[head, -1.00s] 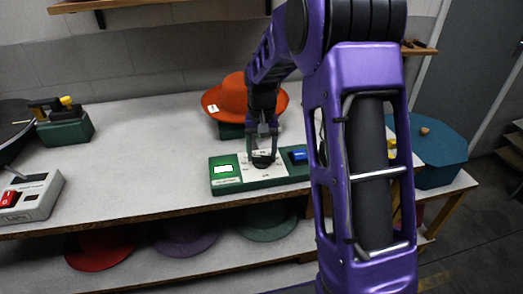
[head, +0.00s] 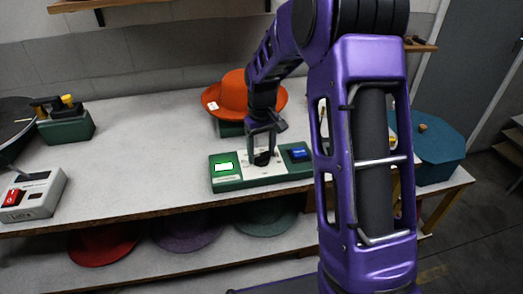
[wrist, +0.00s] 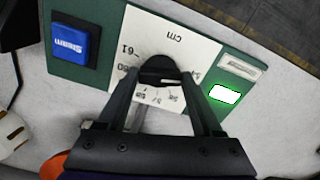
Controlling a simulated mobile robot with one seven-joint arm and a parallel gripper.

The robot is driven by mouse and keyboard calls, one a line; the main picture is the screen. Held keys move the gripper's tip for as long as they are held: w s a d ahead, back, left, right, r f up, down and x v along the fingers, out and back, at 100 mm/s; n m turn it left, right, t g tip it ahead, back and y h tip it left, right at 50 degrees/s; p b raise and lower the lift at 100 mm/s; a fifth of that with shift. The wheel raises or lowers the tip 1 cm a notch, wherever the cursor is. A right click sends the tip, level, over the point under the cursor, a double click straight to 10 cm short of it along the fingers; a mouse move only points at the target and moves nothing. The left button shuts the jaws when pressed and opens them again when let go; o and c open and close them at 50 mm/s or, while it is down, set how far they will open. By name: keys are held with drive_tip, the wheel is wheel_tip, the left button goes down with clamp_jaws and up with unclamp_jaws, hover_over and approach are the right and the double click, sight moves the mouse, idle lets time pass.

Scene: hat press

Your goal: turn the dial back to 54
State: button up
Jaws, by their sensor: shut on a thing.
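The dial is a black knob (wrist: 158,66) on a white scale plate (wrist: 178,38) set in a green control box (head: 285,176). In the head view the dial (head: 262,159) sits near the box's middle. My gripper (head: 263,152) reaches down from above and is shut on the dial, with one finger on each side in the wrist view (wrist: 161,76). The scale has printed numbers, with 61 and "cm" legible and others small or partly covered. The dial's pointer is not clear, so I cannot tell its reading.
A blue button (wrist: 70,43) and a lit green-white display (head: 223,167) flank the scale. An orange hat (head: 236,93) stands close behind my gripper. A grey box with a red switch (head: 14,197) is at the left. The table between is clear.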

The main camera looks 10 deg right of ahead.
sight(261, 155)
idle(0.3)
drive_tip(key=o, duration=1.4)
drive_tip(key=shift+c, duration=0.2)
drive_tip(key=shift+r, duration=0.15)
wheel_tip(261, 155, up, 17)
drive_tip(key=p, duration=0.2)
drive_tip(key=shift+r, duration=0.15)
